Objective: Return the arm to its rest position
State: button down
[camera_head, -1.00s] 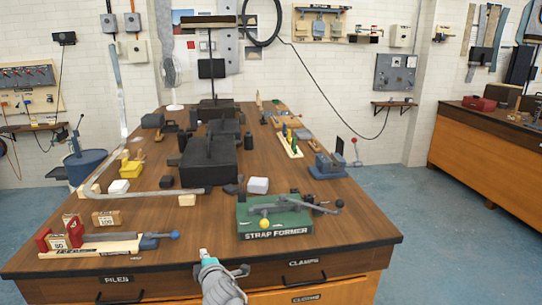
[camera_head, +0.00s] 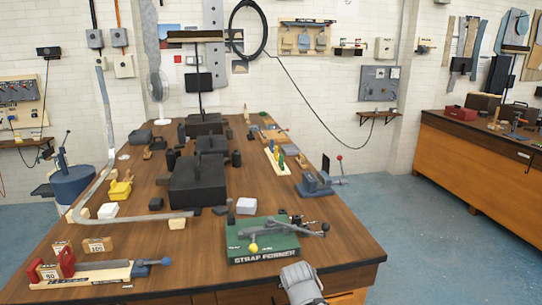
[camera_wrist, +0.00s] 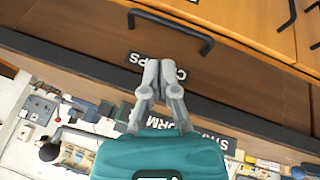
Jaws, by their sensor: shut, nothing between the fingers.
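My gripper (camera_wrist: 157,80) shows in the wrist view with its two grey fingers together and nothing between them. It is in front of the bench's drawer front, over the "CLAMPS" label (camera_wrist: 134,58); I cannot tell the gap. The drawer's black handle (camera_wrist: 172,27) is above the fingertips in that view. In the head view a grey part of my arm (camera_head: 299,283) shows at the bottom edge, in front of the bench's front edge. The gripper's fingers cannot be made out there.
The wooden bench (camera_head: 205,268) fills the middle. The green strap former (camera_head: 264,247) sits near its front edge, close to my arm. A block-and-lever fixture (camera_head: 95,272) is at front left. The blue floor (camera_head: 430,235) right of the bench is clear, up to a second bench (camera_head: 470,170).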

jog(key=s+d+r+m+g+y+p, duration=0.1)
jog(key=s+d+m+g+p, duration=0.2)
jog(key=s+d+m+g, duration=0.2)
jog(key=s+d, duration=0.2)
jog(key=d, duration=0.1)
jog(key=shift+s+d+r+m, duration=0.15)
jog(key=shift+s+r+m, duration=0.05)
jog(key=shift+s+m, duration=0.15)
dwell(0.9)
